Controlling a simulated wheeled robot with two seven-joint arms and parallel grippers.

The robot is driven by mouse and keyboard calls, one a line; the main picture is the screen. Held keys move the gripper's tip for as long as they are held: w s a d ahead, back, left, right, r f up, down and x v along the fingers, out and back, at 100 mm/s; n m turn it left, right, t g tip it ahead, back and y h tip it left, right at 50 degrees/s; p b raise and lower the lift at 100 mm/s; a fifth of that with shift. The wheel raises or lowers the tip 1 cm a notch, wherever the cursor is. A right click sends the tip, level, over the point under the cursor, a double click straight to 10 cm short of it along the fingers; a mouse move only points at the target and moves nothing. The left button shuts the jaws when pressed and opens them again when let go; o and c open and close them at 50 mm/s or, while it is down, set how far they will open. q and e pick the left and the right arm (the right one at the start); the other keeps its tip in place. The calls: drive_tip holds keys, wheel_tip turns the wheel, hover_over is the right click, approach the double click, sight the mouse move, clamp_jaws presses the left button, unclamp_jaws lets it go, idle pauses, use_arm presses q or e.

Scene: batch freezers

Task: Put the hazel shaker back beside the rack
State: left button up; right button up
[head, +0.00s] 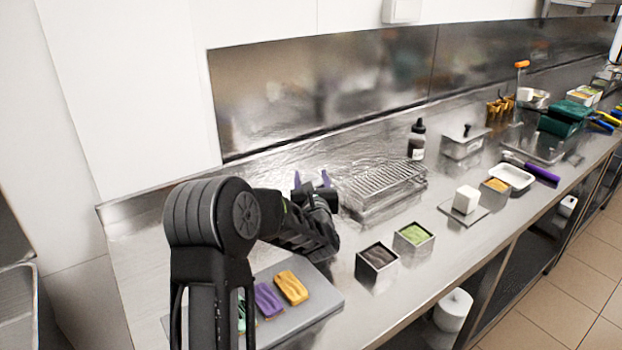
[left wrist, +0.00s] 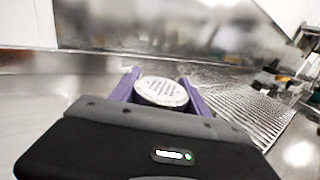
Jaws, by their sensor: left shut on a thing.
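My left gripper (head: 312,180) has purple fingers and is over the counter just left of the wire rack (head: 385,184). In the left wrist view the gripper (left wrist: 160,84) is shut on the hazel shaker (left wrist: 162,92), whose round, pale, perforated top shows between the fingers. The shaker's sides and base are hidden behind the gripper, and I cannot tell if it touches the counter. The rack also shows in the left wrist view (left wrist: 248,110), to the right of the fingers. My right gripper is out of view.
A dark bottle (head: 417,140) stands behind the rack. Two square tubs, one dark (head: 377,262) and one green (head: 414,237), stand in front of it. A grey board (head: 320,299) with colored bars lies near the front. The counter left of my gripper is clear up to the wall.

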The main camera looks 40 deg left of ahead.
use_arm(q)
drive_tip(key=shift+f, duration=0.1)
drive_tip(key=o, duration=1.6)
drive_tip(key=shift+c, duration=0.2)
drive_tip(key=shift+d, duration=0.1)
drive_tip(key=b+v, duration=0.3)
drive_tip(key=v, duration=0.8)
drive_tip(key=shift+s+d, duration=0.1)
drive_tip(key=shift+s, duration=0.15)
drive_tip(key=shift+s+d, duration=0.15)
drive_tip(key=shift+s, duration=0.05)
